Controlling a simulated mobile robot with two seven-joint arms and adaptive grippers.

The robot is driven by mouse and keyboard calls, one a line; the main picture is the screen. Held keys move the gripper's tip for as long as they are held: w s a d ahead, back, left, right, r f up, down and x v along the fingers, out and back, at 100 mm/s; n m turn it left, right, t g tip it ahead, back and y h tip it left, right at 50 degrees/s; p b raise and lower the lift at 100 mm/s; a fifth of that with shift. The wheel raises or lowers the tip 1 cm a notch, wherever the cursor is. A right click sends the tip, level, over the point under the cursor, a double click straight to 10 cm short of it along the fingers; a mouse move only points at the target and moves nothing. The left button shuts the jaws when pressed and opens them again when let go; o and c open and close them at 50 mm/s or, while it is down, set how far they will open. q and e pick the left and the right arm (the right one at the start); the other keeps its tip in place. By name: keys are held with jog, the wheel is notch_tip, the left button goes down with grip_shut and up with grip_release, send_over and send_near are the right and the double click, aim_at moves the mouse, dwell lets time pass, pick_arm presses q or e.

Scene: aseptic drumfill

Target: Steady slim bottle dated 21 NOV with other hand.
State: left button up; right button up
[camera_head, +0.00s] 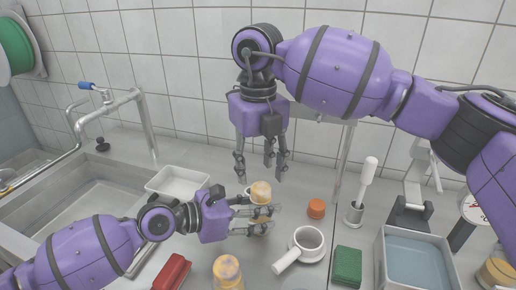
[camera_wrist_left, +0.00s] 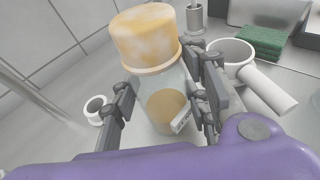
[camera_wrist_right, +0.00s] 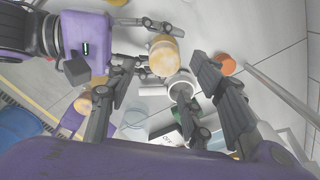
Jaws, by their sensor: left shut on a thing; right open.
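A clear glass bottle (camera_wrist_left: 163,98) with a mottled tan-orange cap (camera_wrist_left: 148,38) stands between the fingers of my left gripper (camera_wrist_left: 168,98). That gripper (camera_head: 258,222) is shut on its body. A small white label (camera_wrist_left: 182,122) faces the camera partly, and its date is not readable. In the head view the cap (camera_head: 260,192) shows above the left fingers. My right gripper (camera_head: 262,168) is open and empty, pointing down, above and behind the bottle. In the right wrist view the cap (camera_wrist_right: 164,55) appears between the open fingers (camera_wrist_right: 165,68), apart from them.
A second orange-capped bottle (camera_head: 228,270) stands at the front. A white handled cup (camera_head: 303,244), an orange cap (camera_head: 316,208), a green pad (camera_head: 348,264) and a tray of blue liquid (camera_head: 384,262) lie to the right. A red object (camera_head: 172,272), white tray (camera_head: 178,182) and sink (camera_head: 85,205) are left.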

aim_at(257, 189)
pick_arm(q)
jog(key=shift+s+a+f, duration=0.1)
jog(key=shift+s+f, duration=0.05)
jog(key=shift+f, duration=0.3)
pick_arm(e)
notch_tip(257, 189, down, 6)
jog(key=shift+f, duration=0.1)
jog(key=shift+s+a, duration=0.1)
jog(key=shift+a, duration=0.05)
grip_shut()
pick_arm(q)
jog(key=shift+r, duration=0.2)
pick_arm(e)
jog(key=shift+r, duration=0.75)
dwell(0.3)
pick_arm(q)
jog(key=shift+r, duration=0.1)
pick_arm(e)
jog(key=shift+r, duration=2.15)
jog(key=s+a+r, duration=0.4)
jog(key=s+a, duration=0.1)
jog(key=s, duration=0.1)
